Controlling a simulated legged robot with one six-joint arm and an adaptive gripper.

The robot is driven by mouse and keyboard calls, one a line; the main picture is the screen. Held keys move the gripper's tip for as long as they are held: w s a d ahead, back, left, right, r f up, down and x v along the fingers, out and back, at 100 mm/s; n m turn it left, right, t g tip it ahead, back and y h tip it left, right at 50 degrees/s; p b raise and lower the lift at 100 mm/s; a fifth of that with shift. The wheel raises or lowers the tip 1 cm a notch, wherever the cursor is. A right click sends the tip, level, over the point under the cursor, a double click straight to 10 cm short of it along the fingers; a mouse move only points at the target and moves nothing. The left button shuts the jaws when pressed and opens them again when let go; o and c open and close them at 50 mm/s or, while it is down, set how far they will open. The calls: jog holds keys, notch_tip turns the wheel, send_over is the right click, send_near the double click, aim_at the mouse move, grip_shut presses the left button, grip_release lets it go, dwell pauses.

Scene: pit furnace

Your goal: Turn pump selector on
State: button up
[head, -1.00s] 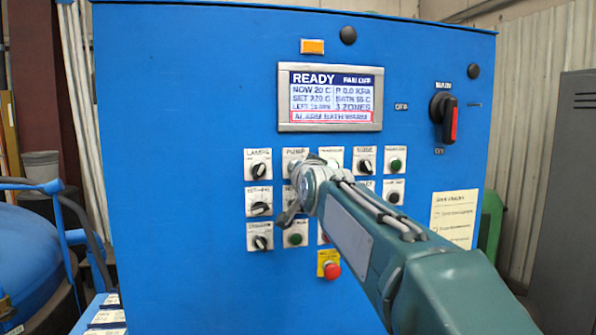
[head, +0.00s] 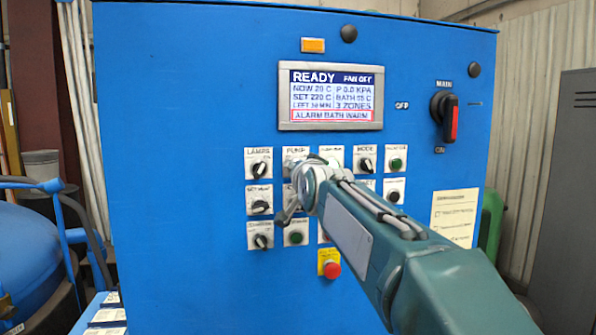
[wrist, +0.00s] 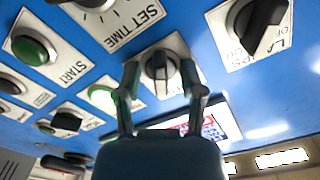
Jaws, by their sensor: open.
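The pump selector is a black knob (wrist: 160,68) on a white plate, seen in the wrist view, which looks at the panel upside down. In the head view its plate, labelled PUMP (head: 295,150), shows only at the top. My arm's end hides its knob there. My gripper (wrist: 160,74) is open, with one finger on each side of the pump knob. I cannot tell whether the fingers touch it. The knob's grip lies roughly up and down in the wrist view.
Close neighbours are the LAMPS knob (head: 259,168), the SET TIME dial (wrist: 95,5) and the green START button (wrist: 30,48). The display (head: 331,97) above reads READY and ALARM BATH WARM. A red button (head: 332,270) sits below, and the MAIN switch (head: 444,117) at right.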

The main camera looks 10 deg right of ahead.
jog(key=shift+s, duration=0.1)
jog(key=s, duration=1.1)
jog(key=shift+s, duration=0.4)
jog(key=s+f+n+g, duration=0.3)
jog(key=s+f+g, duration=0.3)
jog(key=s+f, duration=0.6)
jog(key=s+f+n+g, duration=0.3)
jog(key=s+f+g, duration=0.3)
jog(key=s+f, duration=0.7)
notch_tip(320, 180, down, 8)
jog(key=shift+r, duration=0.2)
jog(key=shift+a, duration=0.1)
